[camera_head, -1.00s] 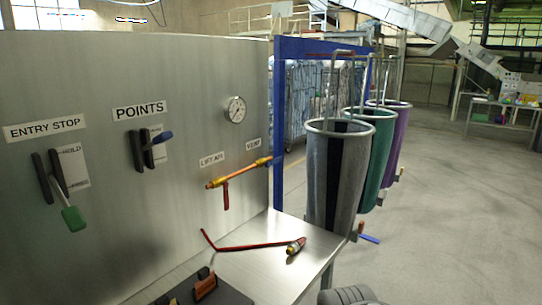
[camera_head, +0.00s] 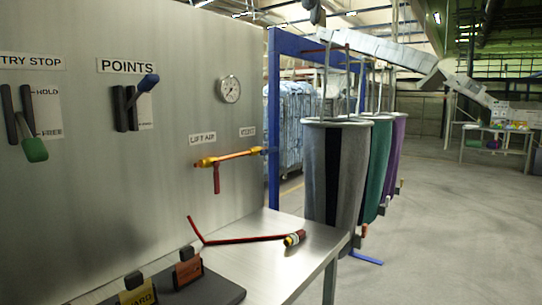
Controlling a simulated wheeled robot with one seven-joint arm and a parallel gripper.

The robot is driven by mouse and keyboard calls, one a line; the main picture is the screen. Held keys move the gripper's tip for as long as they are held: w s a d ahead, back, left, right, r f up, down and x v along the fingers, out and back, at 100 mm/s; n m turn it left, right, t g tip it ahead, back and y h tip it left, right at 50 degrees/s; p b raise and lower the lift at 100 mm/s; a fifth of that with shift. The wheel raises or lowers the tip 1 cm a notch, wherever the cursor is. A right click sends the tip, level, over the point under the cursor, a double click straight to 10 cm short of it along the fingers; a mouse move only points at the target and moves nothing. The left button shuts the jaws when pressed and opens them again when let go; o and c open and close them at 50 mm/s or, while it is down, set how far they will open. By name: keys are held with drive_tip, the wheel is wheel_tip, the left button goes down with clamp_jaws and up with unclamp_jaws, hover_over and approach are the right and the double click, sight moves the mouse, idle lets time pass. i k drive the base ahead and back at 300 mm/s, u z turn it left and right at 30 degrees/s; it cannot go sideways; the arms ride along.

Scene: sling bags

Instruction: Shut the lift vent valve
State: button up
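An orange pipe (camera_head: 235,156) with yellow fittings runs along the metal panel under the "LIFT AIR" label (camera_head: 202,138) and a second label (camera_head: 247,131), which reads "VENT" in the earlier frame. A red lever (camera_head: 217,180) hangs straight down from the pipe's left fitting (camera_head: 205,162). The right fitting (camera_head: 256,150) is yellow and sits below the vent label, close to the blue post; a small dark end piece shows beside it. Its handle position is too small to tell. My gripper is not in view.
A blue post (camera_head: 273,120) stands at the panel's right edge. Sling bags (camera_head: 336,175) hang beyond it. Open floor (camera_head: 450,240) lies right.

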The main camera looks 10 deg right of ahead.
sight(263, 151)
drive_tip(key=z, duration=1.6)
drive_tip(key=i, duration=1.75)
drive_tip(key=u, duration=2.65)
